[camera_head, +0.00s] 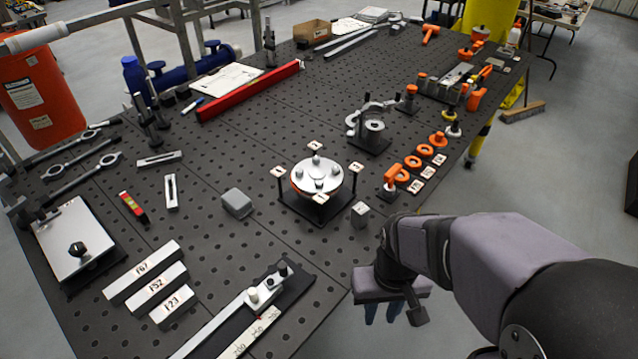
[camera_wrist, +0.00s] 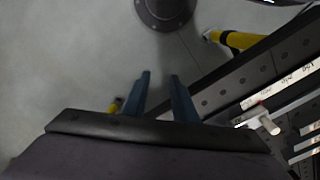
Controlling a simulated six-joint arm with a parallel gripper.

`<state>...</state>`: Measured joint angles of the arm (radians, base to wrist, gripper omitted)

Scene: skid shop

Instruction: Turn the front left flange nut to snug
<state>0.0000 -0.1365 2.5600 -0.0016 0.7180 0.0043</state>
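A silver round flange (camera_head: 317,172) with an orange edge beneath it sits on a dark square base near the middle of the perforated table. Several small nuts or studs stand on its top. They are too small for me to tell how tight any is or to single out the front left one surely. My gripper (camera_head: 384,314) is past the table's near right edge, to the right of and nearer than the flange, and not touching it. In the wrist view its two blue fingers (camera_wrist: 159,95) are apart with nothing between them, over grey floor.
A grey block (camera_head: 237,202) lies left. Orange rings (camera_head: 412,162) line the right edge. A clamp fixture (camera_head: 369,138) stands behind. A long ruler fixture (camera_head: 262,292) lies at the front.

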